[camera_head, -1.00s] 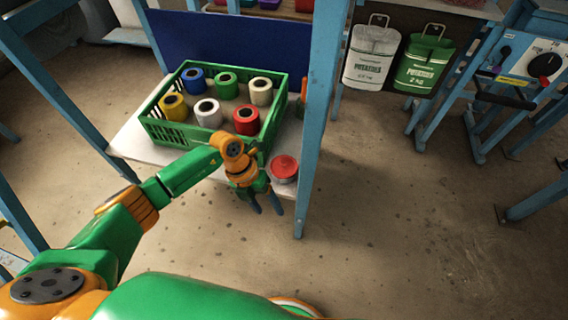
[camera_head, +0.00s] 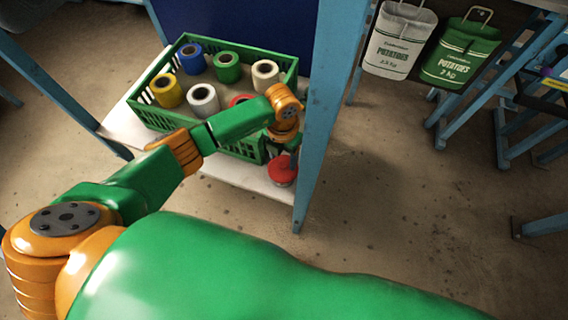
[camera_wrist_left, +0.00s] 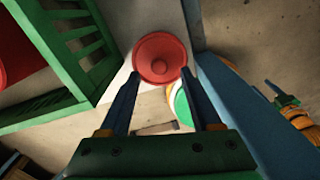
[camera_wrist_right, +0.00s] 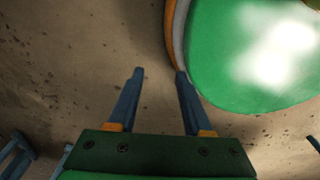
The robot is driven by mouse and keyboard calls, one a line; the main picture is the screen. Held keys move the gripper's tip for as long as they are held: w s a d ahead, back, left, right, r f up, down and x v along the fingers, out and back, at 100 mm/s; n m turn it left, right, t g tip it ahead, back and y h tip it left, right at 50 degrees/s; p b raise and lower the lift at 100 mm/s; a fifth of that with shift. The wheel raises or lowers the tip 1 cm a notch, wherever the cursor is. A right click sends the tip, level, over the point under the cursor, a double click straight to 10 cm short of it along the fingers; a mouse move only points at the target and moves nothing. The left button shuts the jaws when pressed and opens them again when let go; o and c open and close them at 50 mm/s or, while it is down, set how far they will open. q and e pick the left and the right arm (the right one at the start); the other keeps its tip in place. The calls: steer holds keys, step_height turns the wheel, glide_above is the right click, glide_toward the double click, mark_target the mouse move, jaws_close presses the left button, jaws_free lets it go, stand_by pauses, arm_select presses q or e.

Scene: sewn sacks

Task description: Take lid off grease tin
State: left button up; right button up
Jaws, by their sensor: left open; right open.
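The grease tin's red lid (camera_head: 282,170) shows at the right front corner of the white shelf, beside a blue post. In the left wrist view the round lid (camera_wrist_left: 160,50) has a raised centre knob and hides most of the tin. My left gripper (camera_wrist_left: 160,75) is open, its two blue fingers pointing at the lid, one tip towards each side of its near edge. I cannot tell whether they touch it. In the head view my left wrist partly covers the lid. My right gripper (camera_wrist_right: 160,72) is open and empty above the floor, beside my green base.
A green crate (camera_head: 150,117) with several coloured spools stands on the white shelf (camera_head: 235,176), close left of the tin. A blue post (camera_head: 317,120) rises close to its right. Potato sacks (camera_head: 460,52) hang at the back right.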

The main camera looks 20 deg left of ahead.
mark_target(283, 164)
arm_select(q)
step_height(283, 164, down, 3)
steer(key=shift+w+f, duration=0.1)
steer(key=shift+w, duration=0.05)
jaws_close()
